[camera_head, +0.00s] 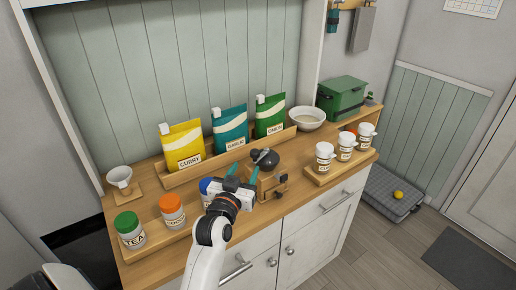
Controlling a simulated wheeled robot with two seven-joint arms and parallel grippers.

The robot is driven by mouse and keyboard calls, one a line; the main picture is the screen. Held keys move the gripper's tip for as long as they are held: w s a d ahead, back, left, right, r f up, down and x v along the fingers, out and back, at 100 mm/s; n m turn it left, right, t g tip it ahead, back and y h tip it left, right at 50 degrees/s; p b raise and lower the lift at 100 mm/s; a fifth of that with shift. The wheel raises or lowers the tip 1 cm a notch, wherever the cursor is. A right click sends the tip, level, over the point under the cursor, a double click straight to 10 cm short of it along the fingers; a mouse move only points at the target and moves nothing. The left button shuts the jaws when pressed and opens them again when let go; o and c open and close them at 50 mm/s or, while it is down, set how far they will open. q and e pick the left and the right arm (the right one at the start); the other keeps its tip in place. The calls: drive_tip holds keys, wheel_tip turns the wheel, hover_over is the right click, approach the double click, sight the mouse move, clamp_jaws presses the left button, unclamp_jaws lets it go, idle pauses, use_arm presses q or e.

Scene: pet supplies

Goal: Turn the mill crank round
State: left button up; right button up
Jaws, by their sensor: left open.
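The mill (268,183) is a small wooden box with a dark domed top, standing near the front edge of the wooden counter. Dark knob-like parts show at its right side; which of them is the crank handle is too small to tell. My left gripper (246,171) is open, with its two teal fingers pointing toward the mill from its left. The gripper body hides part of the mill's left side, and I cannot tell whether a finger touches it. My right gripper is not in view.
Curry (185,147), garlic (230,128) and onion (269,116) packets stand in a wooden rack behind the mill. Lidded jars (173,210) stand left, partly hidden by my arm. White-lidded pots (325,158) sit on a tray at right. A bowl (307,118) and green box (342,98) stand behind.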

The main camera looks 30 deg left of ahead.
sight(256, 150)
use_arm(q)
drive_tip(key=p+x, duration=0.2)
drive_tip(key=x, duration=0.9)
drive_tip(key=shift+w+f, duration=0.1)
clamp_jaws()
